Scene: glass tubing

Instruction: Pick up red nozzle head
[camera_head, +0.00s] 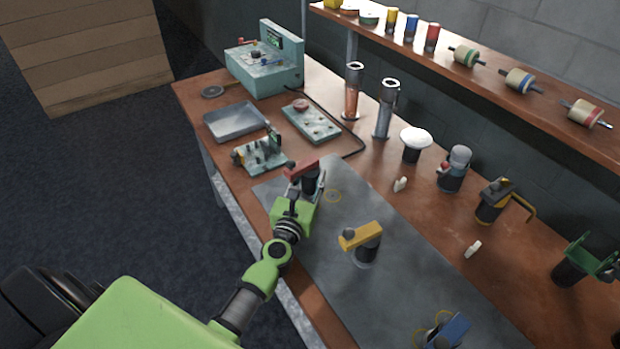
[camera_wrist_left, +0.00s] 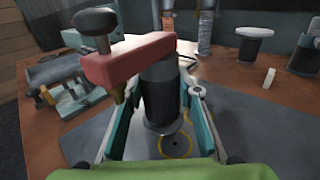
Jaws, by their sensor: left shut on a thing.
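The red nozzle head (camera_head: 300,170) has a red arm on top of a dark, upright cylinder, near the left end of the grey mat. In the left wrist view the red nozzle head (camera_wrist_left: 130,60) shows close up, with a dark knob and a brass tip on its left end. My left gripper (camera_head: 308,190) reaches it from the front. Its fingers (camera_wrist_left: 160,110) stand on either side of the dark cylinder and are shut on it. The cylinder's base is near a yellow ring marked on the mat. My right gripper is not in view.
A yellow nozzle head (camera_head: 362,240) stands on the grey mat (camera_head: 330,265) to the right, with a blue one (camera_head: 447,330) nearer the front. A teal fixture (camera_head: 260,152) and a metal tray (camera_head: 235,121) are to the left. Metal cylinders (camera_head: 385,110) stand behind.

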